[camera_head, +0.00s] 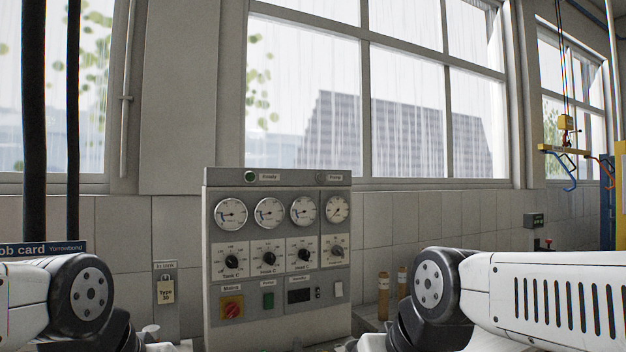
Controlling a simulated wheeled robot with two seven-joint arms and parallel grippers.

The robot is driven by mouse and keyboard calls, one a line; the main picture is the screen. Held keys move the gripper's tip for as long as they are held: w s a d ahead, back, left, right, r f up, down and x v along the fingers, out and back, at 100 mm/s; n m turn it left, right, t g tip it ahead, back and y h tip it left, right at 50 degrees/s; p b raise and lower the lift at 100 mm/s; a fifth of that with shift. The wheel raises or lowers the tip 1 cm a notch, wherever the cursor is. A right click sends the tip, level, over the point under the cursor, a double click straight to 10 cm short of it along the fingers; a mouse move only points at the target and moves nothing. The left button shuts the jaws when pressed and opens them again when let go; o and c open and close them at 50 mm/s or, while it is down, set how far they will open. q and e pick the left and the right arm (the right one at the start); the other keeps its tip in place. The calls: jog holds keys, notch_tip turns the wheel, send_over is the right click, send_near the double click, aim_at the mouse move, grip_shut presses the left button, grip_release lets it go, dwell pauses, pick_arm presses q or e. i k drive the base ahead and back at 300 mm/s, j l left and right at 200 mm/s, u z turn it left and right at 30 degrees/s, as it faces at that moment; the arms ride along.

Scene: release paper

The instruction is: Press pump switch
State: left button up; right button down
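A grey control panel (277,325) stands upright in front of me, below the window. A green lamp (249,177) and a dark lamp (321,178) sit at the top. Only arm links show at both lower sides; neither gripper is in view.
The panel also carries several round gauges (270,213) and several black knobs (268,255). A padlock tag (165,291) hangs on the wall to its left. Two brown bottles (383,296) stand to its right. A yellow hoist (566,123) hangs at far right.

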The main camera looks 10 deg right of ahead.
aim_at(269, 300)
jog(key=i+l+z, duration=0.1)
jog(key=l, duration=0.25)
jog(key=i+l, duration=0.25)
jog(key=i+l+z, duration=0.15)
jog(key=l, duration=0.3)
